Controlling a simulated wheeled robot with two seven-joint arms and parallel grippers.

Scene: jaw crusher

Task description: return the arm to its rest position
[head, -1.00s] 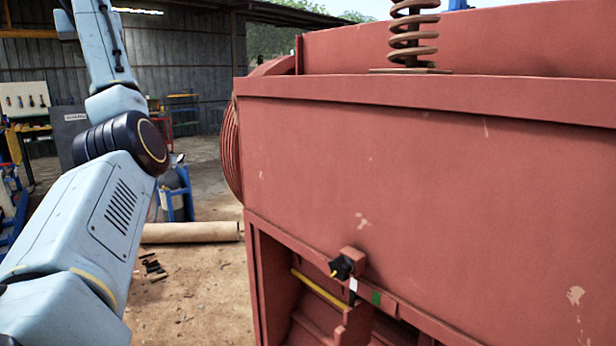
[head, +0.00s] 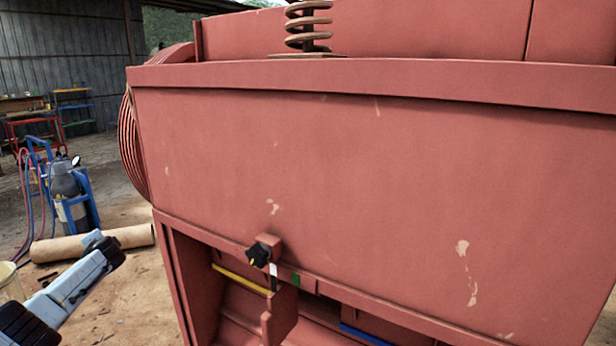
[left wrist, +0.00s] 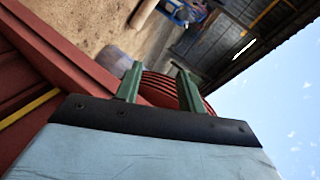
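My left arm (head: 70,285) comes in low at the left edge of the head view, left of the red jaw crusher (head: 350,160) and apart from it in the picture. I cannot make out its fingers there. In the left wrist view my left gripper (left wrist: 159,70) has its two green fingers spread apart with nothing held between them. The crusher's ribbed red wheel (left wrist: 165,88) shows behind the fingers. My right arm and gripper are in neither view.
A black knob (head: 259,254) sits on the crusher's lower edge, above an open bay with a yellow bar (head: 242,279). A coil spring (head: 308,27) stands on top. Bare dirt lies between.

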